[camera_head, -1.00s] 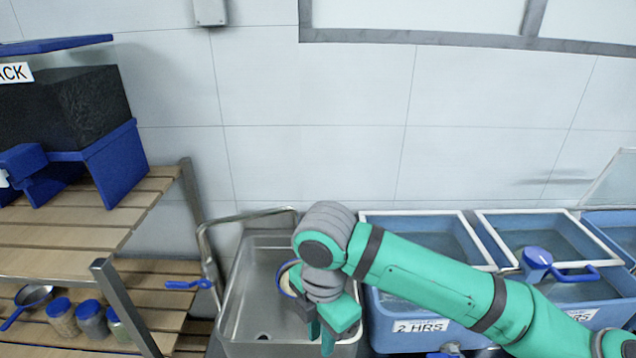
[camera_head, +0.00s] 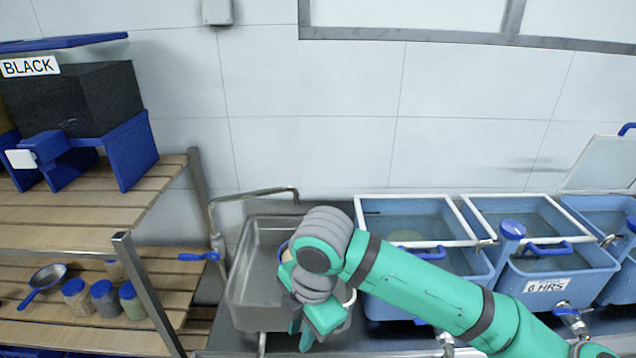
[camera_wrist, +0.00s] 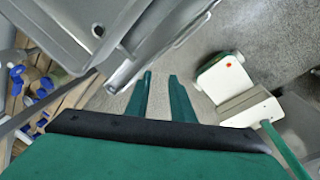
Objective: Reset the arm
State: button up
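My gripper (camera_head: 306,338) hangs from my green arm, pointing down over the front of the steel sink (camera_head: 240,270). In the wrist view my gripper (camera_wrist: 160,92) has its two green fingers apart with nothing between them, above the grey floor. The arm reaches in from the lower right, bent at the grey wrist joint. A round, pale-rimmed thing behind the wrist is mostly hidden.
A wooden shelf (camera_head: 75,235) at the left holds a black-labelled bin (camera_head: 85,95), a pan (camera_head: 44,282) and several jars (camera_head: 105,298). A tap (camera_head: 250,192) arches over the sink. Blue water tubs (camera_head: 545,275) line the right, close to my arm.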

jog(key=w+a+r+m+t+y, duration=0.2)
jog(key=a+r+m+t+y, duration=0.1)
jog(key=a+y, duration=0.3)
jog(key=w+a+r+m+t+y, duration=0.2)
jog(key=a+r+m+t+y, duration=0.1)
jog(key=a, duration=0.6)
jog(key=w+a+r+m+t+y, duration=0.25)
jog(key=a+m+y, duration=0.2)
jog(key=a, duration=0.25)
jog(key=s+d+f+m+t+h, duration=0.4)
jog(key=d+f+m+h, duration=0.3)
jog(key=f, duration=0.3)
jog(key=s+d+f+m+t+h, duration=0.4)
jog(key=d+f+m+t, duration=0.15)
jog(key=f+m, duration=0.35)
jog(key=s+d+f+g+h, duration=0.1)
jog(key=s+d+f, duration=0.2)
jog(key=s, duration=0.5)
jog(key=s+d+f+n+g+h, duration=0.1)
jog(key=s+d+f+h, duration=0.1)
jog(key=s+d, duration=0.3)
jog(key=s+d+f+g+h, duration=0.1)
jog(key=s+d+f, duration=0.3)
jog(key=s, duration=0.9)
jog(key=shift+d, duration=0.15)
